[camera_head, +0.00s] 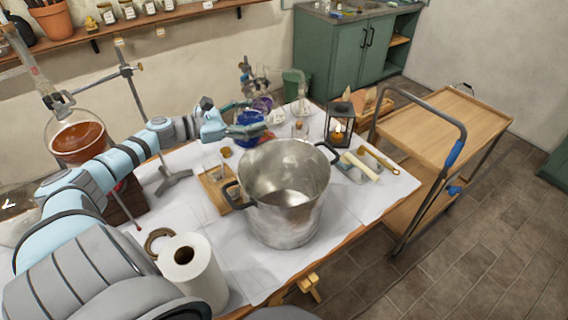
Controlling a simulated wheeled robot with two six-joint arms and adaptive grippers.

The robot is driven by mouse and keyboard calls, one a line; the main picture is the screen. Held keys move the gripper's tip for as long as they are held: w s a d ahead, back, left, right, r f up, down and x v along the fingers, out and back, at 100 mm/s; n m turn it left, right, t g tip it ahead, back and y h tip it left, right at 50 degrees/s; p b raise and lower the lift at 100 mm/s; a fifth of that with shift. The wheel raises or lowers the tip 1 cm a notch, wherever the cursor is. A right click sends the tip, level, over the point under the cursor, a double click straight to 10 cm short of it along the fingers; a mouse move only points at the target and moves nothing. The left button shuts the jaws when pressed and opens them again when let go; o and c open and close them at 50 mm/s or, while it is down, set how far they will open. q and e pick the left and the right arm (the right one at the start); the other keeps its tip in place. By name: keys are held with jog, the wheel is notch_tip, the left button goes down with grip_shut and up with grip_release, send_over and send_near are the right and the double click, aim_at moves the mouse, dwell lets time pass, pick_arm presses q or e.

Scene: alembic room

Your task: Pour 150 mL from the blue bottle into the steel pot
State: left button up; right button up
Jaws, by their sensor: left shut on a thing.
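The steel pot (284,222) is a large, open metal pot with two dark side handles, standing upright on the cloth-covered table. Its inside looks bare, with a bright glint on the bottom. My left arm reaches across from the left, and its gripper (241,130) is behind the pot's far rim. It is shut on the blue bottle (250,119), a deep blue vessel. The gripper and the pot hide part of the bottle, so I cannot tell whether it touches the table. My right gripper is out of view.
A paper roll (190,272) stands at the table's front left. A lantern (339,125) and a pale bar on a tray (361,167) are right of the pot. A round flask (78,138) of brown liquid hangs left. A wooden cart (441,124) stands beyond the table's right edge.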

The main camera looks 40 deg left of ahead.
pick_arm(q)
jog(key=shift+r, duration=0.3)
jog(key=shift+d+f+m+g+y+p, duration=0.3)
jog(key=shift+d+f+m+g+y, duration=0.15)
jog(key=shift+m, duration=0.45)
jog(key=shift+d+r+m+y+p, duration=0.1)
jog(key=shift+r+m+y+p, duration=0.3)
jog(key=shift+m+p, duration=0.35)
notch_tip(320, 180, down, 2)
jog(key=shift+s+m+g+y+b, duration=0.15)
jog(key=shift+m+g+y+b, duration=0.15)
jog(key=shift+b, duration=0.85)
jog(key=shift+w, duration=0.25)
jog(key=shift+f, duration=0.1)
jog(key=shift+s+m, duration=0.2)
jog(key=shift+m, duration=0.05)
